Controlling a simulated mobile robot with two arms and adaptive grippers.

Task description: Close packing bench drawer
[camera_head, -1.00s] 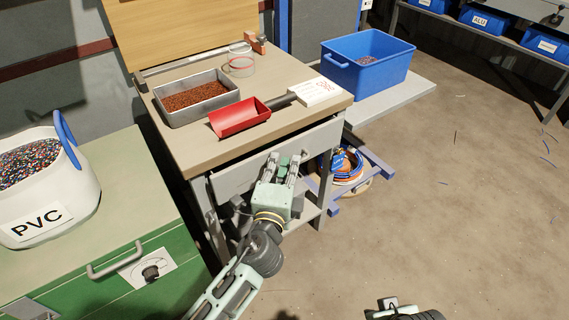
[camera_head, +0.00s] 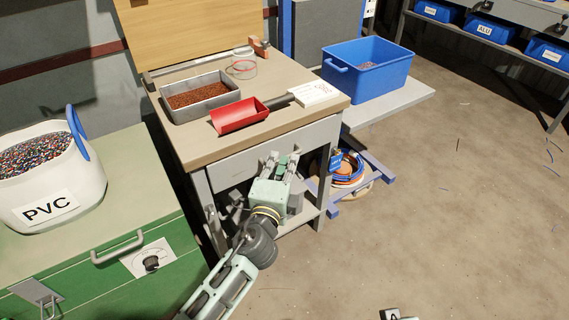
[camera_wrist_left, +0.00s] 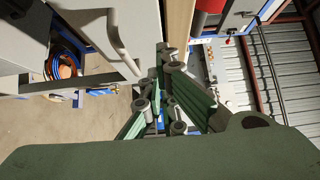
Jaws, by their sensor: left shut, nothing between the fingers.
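The packing bench (camera_head: 190,150) has a grey drawer (camera_head: 240,162) under its beige top. The drawer front now sits close under the top's front edge, with no clear dark gap above it. I cannot tell whether it is fully flush. My left gripper (camera_head: 283,158) is shut and empty, with its fingertips at the drawer front; whether they touch it is unclear. In the left wrist view, the shut fingers (camera_wrist_left: 165,60) point toward a pale panel of the bench. My right gripper is not clearly in view.
On the bench are a metal tray (camera_head: 172,112) of brown granules, a red scoop (camera_head: 238,117) and a white box (camera_head: 316,93). A blue bin (camera_head: 368,78) stands to the right. A green cabinet (camera_head: 75,255) with a PVC bag (camera_head: 85,195) is at left. Floor on the right is mostly clear.

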